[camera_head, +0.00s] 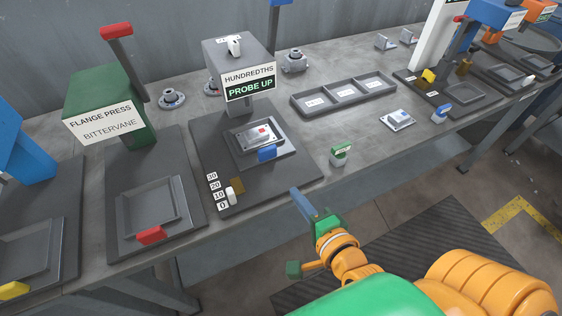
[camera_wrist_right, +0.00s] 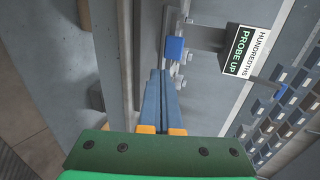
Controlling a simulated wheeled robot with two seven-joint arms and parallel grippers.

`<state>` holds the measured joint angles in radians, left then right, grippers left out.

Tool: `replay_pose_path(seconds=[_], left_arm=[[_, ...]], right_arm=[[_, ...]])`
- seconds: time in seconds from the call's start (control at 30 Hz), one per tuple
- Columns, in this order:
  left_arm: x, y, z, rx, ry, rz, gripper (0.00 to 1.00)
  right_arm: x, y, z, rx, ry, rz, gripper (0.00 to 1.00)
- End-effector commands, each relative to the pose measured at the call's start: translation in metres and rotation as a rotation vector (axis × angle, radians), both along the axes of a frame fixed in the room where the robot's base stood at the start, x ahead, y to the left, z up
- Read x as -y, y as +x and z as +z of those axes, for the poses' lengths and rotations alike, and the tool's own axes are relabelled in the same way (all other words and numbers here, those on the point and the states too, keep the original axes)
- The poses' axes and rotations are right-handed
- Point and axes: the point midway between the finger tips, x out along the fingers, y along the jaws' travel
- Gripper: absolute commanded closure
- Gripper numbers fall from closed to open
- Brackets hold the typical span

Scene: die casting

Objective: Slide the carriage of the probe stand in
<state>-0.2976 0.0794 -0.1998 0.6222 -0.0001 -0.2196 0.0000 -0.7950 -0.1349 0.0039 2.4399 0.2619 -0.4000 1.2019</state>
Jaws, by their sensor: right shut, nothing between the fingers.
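The probe stand (camera_head: 238,60) is a grey column on a dark base, with a sign reading "HUNDREDTHS" and "PROBE UP". Its carriage (camera_head: 286,150) is a square tray in front of the column, with a blue handle (camera_head: 267,154) on its front edge. A light metal part with a red mark (camera_head: 262,134) lies in the tray. In the right wrist view the blue handle (camera_wrist_right: 175,48) is just beyond the fingertips. My right gripper (camera_head: 296,194) is shut and empty, in front of the bench edge, apart from the handle; its blue fingers (camera_wrist_right: 158,74) lie together. My left gripper is out of view.
A green flange press (camera_head: 105,98) with a red-handled tray stands left of the stand. A small green-topped block (camera_head: 341,154) sits right of the carriage, close to the bench edge. A three-compartment tray (camera_head: 345,104) and a light plate (camera_head: 397,119) are further right.

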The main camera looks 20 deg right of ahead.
Motion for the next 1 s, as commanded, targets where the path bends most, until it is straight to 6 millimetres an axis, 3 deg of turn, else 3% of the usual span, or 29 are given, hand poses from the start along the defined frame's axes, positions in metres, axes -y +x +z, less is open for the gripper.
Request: replay_pose_path(seconds=[0.37, 0.5, 0.7, 1.0], left_arm=[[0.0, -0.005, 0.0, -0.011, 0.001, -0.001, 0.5], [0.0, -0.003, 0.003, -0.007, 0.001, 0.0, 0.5], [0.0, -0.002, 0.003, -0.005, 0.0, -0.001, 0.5], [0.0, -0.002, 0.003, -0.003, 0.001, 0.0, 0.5]], right_arm=[[-0.002, 0.08, -0.023, 0.004, -0.001, -0.001, 1.0], [-0.003, 0.103, -0.022, 0.004, -0.001, -0.002, 1.0], [-0.003, 0.12, -0.024, 0.001, -0.003, -0.002, 1.0], [-0.003, 0.121, -0.024, 0.001, -0.002, -0.003, 1.0]])
